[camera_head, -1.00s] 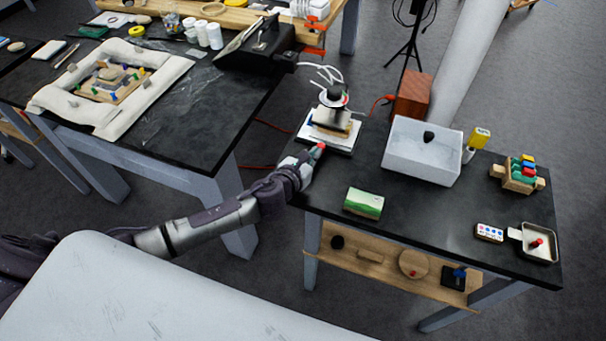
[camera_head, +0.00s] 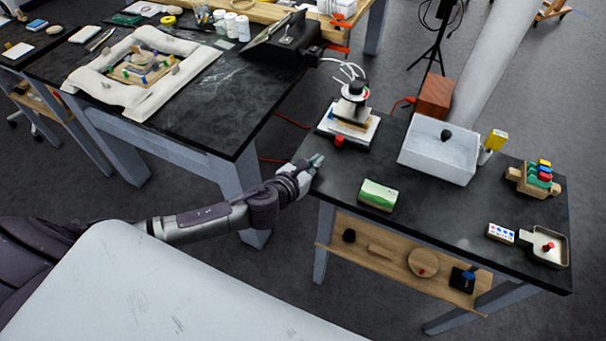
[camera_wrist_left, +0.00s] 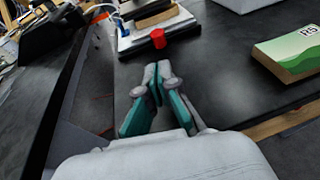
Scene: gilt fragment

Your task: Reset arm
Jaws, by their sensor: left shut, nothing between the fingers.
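My left gripper (camera_head: 317,160) is at the near left edge of the right-hand black table (camera_head: 420,215). In the left wrist view its fingers (camera_wrist_left: 157,72) meet at the tips with nothing between them. A small red cylinder (camera_head: 339,141) stands apart from the fingertips, by the front of a white-based stacked device (camera_head: 350,118). The red cylinder also shows just beyond the fingertips in the left wrist view (camera_wrist_left: 158,38). A green and white box (camera_head: 378,195) lies to the right of the gripper. My right gripper is not seen.
A white bin (camera_head: 436,152) stands mid-table. A toy block rack (camera_head: 532,179) and a metal tray (camera_head: 549,245) are at the right. Another black table (camera_head: 215,125) with a padded white frame (camera_head: 95,92) is at the left, with a gap between the tables.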

